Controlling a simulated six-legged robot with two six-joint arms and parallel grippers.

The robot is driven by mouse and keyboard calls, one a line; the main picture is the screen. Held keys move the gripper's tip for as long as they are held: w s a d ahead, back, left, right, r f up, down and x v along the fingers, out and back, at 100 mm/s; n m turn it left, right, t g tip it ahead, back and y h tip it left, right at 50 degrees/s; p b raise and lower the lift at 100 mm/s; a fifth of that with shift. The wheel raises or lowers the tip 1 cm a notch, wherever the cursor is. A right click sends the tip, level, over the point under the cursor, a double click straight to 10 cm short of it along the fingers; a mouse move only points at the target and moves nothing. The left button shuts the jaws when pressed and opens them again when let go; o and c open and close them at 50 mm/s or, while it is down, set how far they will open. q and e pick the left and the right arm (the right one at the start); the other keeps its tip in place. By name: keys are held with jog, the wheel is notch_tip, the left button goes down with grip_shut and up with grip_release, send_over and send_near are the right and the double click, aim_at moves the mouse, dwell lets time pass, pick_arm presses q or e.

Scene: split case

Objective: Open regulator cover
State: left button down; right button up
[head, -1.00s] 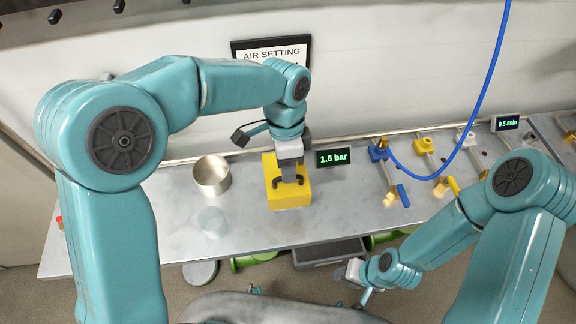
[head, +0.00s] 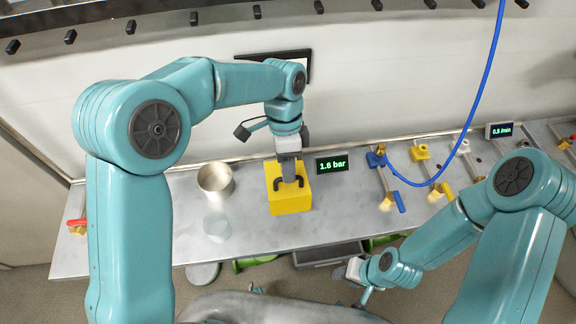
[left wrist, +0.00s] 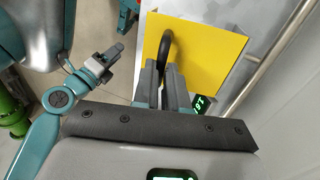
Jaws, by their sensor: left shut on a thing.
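The yellow regulator cover (head: 290,201) is a box with a black handle on top. It sits on the metal bench left of the 1.6 bar display (head: 332,165). My left gripper (head: 289,180) is over the cover, shut on its black handle. In the left wrist view the yellow cover (left wrist: 208,50) lies beyond the fingers (left wrist: 165,88), and the dark handle (left wrist: 166,48) runs to them. The cover looks level on the bench; whatever is under it is hidden. My right gripper (head: 353,272) is at the front of the bench, away from the cover; its jaws are too small to read.
A metal cup (head: 215,182) and a pale translucent disc (head: 217,227) stand left of the cover. Blue (head: 376,159) and yellow (head: 421,152) valve fittings and a blue hose (head: 468,135) are to the right. A dark tray (head: 328,256) is below the front edge.

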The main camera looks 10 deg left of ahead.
pick_arm(q)
jog(key=shift+w+r+p, duration=0.3)
jog(key=shift+w+r, duration=0.1)
jog(key=shift+r, duration=0.15)
jog(key=w+p, duration=0.1)
jog(key=p, duration=0.1)
jog(key=w+r+g+p, duration=0.1)
jog(key=shift+a+r+p, duration=0.2)
jog(key=shift+a+p, duration=0.15)
jog(key=shift+p, duration=0.05)
jog(key=shift+w+a+g+h+p, duration=0.25)
jog(key=shift+w+g+h+p, duration=0.3)
jog(key=shift+p, duration=0.3)
pick_arm(e)
notch_tip(320, 180, up, 7)
jog(key=shift+s, duration=0.15)
pick_arm(q)
jog(key=shift+s+f, duration=0.1)
